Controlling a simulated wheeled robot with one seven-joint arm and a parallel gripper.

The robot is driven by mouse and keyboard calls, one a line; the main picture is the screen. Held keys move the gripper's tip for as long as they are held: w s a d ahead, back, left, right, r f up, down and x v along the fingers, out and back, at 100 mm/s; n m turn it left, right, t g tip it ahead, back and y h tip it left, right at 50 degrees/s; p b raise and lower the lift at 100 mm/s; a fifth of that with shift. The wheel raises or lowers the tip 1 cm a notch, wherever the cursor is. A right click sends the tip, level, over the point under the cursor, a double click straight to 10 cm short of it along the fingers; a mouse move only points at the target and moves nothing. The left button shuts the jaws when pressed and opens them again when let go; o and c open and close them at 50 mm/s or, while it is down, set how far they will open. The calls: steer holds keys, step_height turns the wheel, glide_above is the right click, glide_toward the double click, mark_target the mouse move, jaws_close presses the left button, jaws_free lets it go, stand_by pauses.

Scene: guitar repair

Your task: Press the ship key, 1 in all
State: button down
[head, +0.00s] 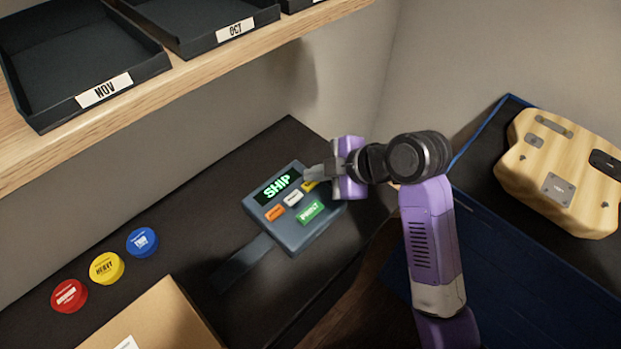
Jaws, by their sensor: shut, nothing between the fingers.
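A grey key box (293,237) stands on the dark bench, and its screen (277,184) reads SHIP in green letters. It has an orange key (274,213), a white key (293,199), a yellow key (310,185) and a larger green key (310,212). The key lettering is too small to read surely, so I cannot tell which one is the ship key. My gripper (308,176) is shut and empty, its tips at the yellow key and partly covering it. I cannot tell whether they touch it.
Red (69,295), yellow (106,267) and blue (142,241) round tubs stand on the bench at left, near a cardboard box (150,322). A wooden shelf (190,75) with trays labelled NOV and OCT overhangs the back. A guitar body (560,170) lies at right.

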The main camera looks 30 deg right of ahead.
mark_target(315, 185)
steer(key=shift+r, duration=0.3)
step_height(315, 185, up, 5)
steer(key=p, duration=0.4)
stand_by(1.0)
